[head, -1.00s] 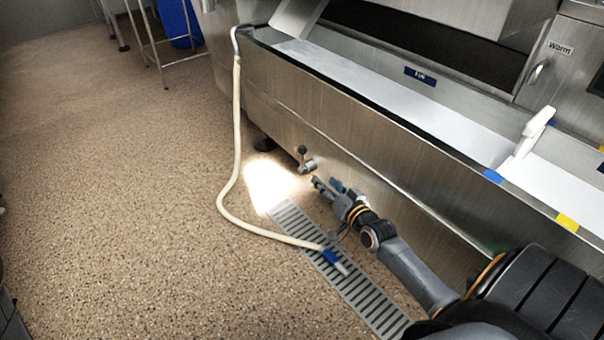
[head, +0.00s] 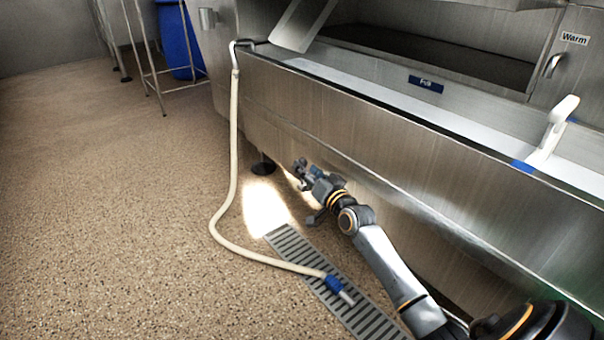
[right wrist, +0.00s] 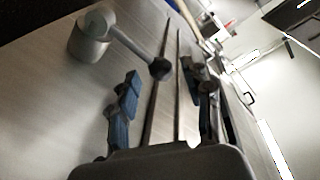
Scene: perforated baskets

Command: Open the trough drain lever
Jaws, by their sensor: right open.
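The trough (head: 330,125) is a long stainless-steel basin along the right of the head view. Its drain lever (right wrist: 130,42) shows in the right wrist view as a metal arm on a round stub (right wrist: 88,45), with a dark knob (right wrist: 160,69) at its end. My right gripper (head: 301,167) is at the lower front wall of the trough and largely hides the lever in the head view. In the right wrist view its blue-padded fingers (right wrist: 166,88) are spread, with the knob between or just beyond them; contact is not clear. My left gripper is not in view.
A cream hose (head: 226,190) hangs from the trough's corner to the floor, its blue-collared end (head: 336,286) over a slotted floor drain (head: 310,268). A trough foot (head: 263,168) stands near my gripper. Open floor lies left; a blue bin (head: 180,42) stands behind a metal rack.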

